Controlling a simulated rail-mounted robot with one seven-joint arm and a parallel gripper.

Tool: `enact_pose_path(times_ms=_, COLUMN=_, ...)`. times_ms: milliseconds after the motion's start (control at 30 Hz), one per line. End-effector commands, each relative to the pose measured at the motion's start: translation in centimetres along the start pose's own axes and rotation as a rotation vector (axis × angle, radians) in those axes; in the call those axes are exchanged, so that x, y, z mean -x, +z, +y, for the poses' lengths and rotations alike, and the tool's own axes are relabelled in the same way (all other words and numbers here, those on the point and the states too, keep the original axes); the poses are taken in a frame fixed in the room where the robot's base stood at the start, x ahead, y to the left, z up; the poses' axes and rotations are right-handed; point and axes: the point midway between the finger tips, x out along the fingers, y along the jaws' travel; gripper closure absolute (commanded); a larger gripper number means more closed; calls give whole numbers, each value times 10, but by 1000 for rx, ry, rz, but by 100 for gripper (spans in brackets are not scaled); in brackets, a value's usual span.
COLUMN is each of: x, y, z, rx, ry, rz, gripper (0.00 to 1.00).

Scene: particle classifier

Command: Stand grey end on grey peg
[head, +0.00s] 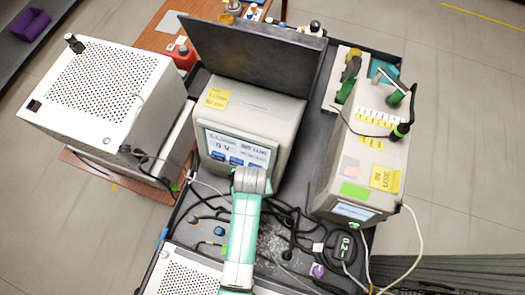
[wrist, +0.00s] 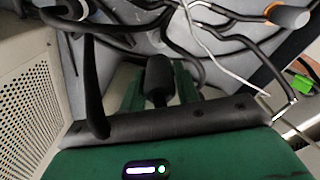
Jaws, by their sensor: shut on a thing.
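My gripper (wrist: 158,80) shows in the wrist view with its two green fingers closed around a dark grey cylindrical end (wrist: 158,75). The lower part of that end is hidden between the fingers. A thick black hose (wrist: 91,85) rises beside the left finger. I cannot tell whether it joins the held end. Another grey-topped cylinder (wrist: 72,8) shows at the top left. In the head view my fingers and the held end are hidden by my arm. I cannot pick out the grey peg with certainty.
Several black hoses cross the dark cart top (head: 265,245). Blue (head: 219,231), green (head: 225,251) and purple (head: 318,270) pieces stand among them. A boxy instrument with a screen (head: 245,135) stands behind, and another (head: 365,170) at right. A perforated white case (wrist: 28,105) is close at left.

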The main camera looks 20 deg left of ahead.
Motion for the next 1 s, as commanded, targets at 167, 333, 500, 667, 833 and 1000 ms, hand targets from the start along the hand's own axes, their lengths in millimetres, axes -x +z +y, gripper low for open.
enact_pose_path(times_ms=167, x=-1, y=0, z=-1, rx=4, ry=0, rz=0, gripper=92)
enact_pose_path(times_ms=333, x=0, y=0, z=0, rx=4, ry=0, rz=0, gripper=92)
enact_pose_path(times_ms=500, x=2, y=0, z=0, rx=14, ry=0, rz=0, gripper=92)
enact_pose_path(times_ms=667, x=-14, y=1, z=0, rx=19, ry=0, rz=-1, gripper=92)
enact_pose_path(times_ms=833, x=-34, y=1, z=0, rx=19, ry=0, rz=-1, gripper=92)
enact_pose_path(times_ms=1000, x=-53, y=1, z=0, rx=19, ry=0, rz=1, gripper=92)
